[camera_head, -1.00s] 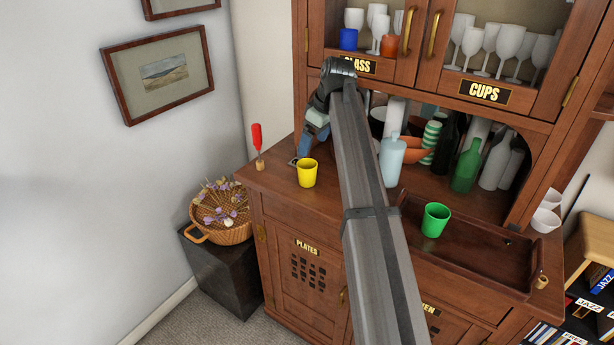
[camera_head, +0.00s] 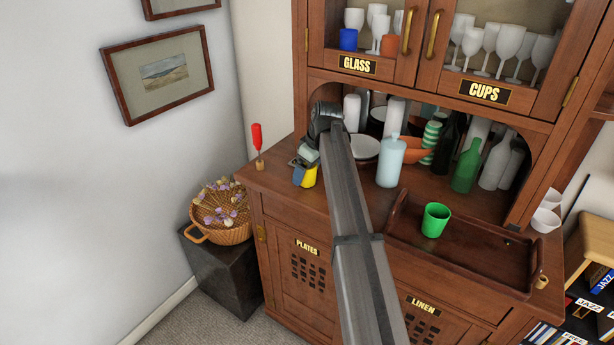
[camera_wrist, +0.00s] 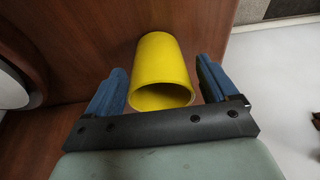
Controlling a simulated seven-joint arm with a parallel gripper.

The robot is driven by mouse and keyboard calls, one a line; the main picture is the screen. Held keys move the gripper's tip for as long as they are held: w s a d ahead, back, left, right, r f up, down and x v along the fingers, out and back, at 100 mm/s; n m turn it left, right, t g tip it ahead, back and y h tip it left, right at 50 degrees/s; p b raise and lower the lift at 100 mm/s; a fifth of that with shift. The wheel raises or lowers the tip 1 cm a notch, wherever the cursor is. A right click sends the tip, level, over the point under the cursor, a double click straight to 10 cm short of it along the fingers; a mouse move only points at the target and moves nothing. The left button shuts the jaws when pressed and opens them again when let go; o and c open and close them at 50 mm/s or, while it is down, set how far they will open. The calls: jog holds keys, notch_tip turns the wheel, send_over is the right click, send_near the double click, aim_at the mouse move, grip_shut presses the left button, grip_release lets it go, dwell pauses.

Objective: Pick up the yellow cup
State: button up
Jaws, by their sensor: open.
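The yellow cup (camera_head: 310,177) stands on the left end of the cabinet's wooden counter, partly hidden by my gripper in the head view. In the wrist view the yellow cup (camera_wrist: 163,72) lies between my two blue fingers, its open rim toward the camera. My gripper (camera_head: 303,175) is open at the cup. In the wrist view the fingers of my gripper (camera_wrist: 160,90) sit on either side of the cup, with a visible gap on each side.
A red-handled tool (camera_head: 257,145) stands at the counter's left edge. A pale blue bottle (camera_head: 390,163) and white plates (camera_head: 364,148) are to the right. A green cup (camera_head: 435,219) sits in a wooden tray (camera_head: 480,262). A wicker basket (camera_head: 220,215) is lower left.

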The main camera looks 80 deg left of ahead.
jog(key=shift+x, duration=0.85)
jog(key=shift+c, duration=0.3)
jog(key=c, duration=1)
jog(key=shift+c, duration=0.2)
jog(key=shift+r, duration=0.15)
